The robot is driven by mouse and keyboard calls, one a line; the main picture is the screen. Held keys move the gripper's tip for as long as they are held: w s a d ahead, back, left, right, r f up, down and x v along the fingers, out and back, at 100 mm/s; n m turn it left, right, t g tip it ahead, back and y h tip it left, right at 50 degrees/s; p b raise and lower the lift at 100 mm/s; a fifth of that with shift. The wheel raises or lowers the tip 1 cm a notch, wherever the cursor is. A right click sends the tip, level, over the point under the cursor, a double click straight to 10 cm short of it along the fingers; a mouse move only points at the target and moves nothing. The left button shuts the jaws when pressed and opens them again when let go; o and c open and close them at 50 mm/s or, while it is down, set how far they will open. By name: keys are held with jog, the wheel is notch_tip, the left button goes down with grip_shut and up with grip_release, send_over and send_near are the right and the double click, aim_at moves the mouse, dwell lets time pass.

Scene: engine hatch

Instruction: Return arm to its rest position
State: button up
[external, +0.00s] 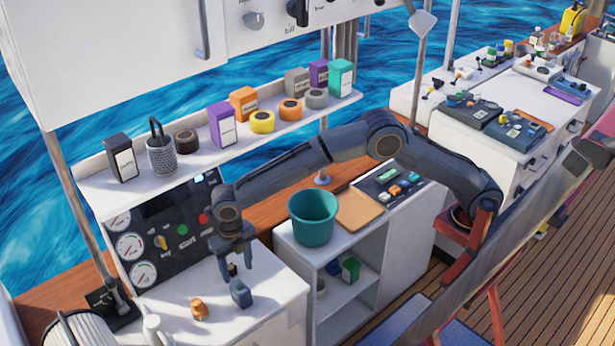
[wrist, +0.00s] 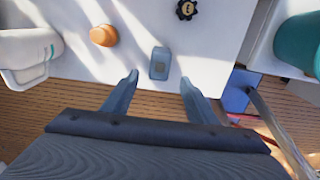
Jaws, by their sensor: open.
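My arm reaches from its red mount at the right across to the white counter (external: 265,315) at the left. My gripper (external: 236,272) points down over this counter. In the wrist view my gripper (wrist: 159,80) has its two fingers spread, with nothing between them. A small blue-grey block (external: 240,292) stands on the counter close to the fingers. In the wrist view the block (wrist: 159,63) lies just beyond the fingertips, apart from both. An orange cap-like piece (external: 199,308) sits to its left.
A teal bucket (external: 313,217) stands on the neighbouring cabinet. A shelf (external: 205,155) with boxes and tape rolls runs behind my forearm. A gauge panel (external: 165,235) is behind the counter. A black knob (wrist: 186,9) and a white mug (wrist: 30,48) are also on the counter.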

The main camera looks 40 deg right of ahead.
dwell(0.6)
jog(key=w+d+m+g+h, duration=0.25)
jog(key=d+m, duration=0.95)
jog(key=d, duration=2.1)
jog(key=s+d+f+m+t+y, duration=0.1)
jog(key=s+d+m, duration=0.2)
jog(key=d+m, duration=0.9)
jog(key=s+d+f+m+t+y, duration=0.1)
jog(key=s+d+m+t, duration=0.1)
jog(key=d+m, duration=0.9)
jog(key=s+d, duration=0.1)
jog(key=d, duration=0.6)
jog(key=shift+d+m, duration=0.25)
jog(key=shift+m, duration=0.15)
jog(key=shift+y, duration=0.25)
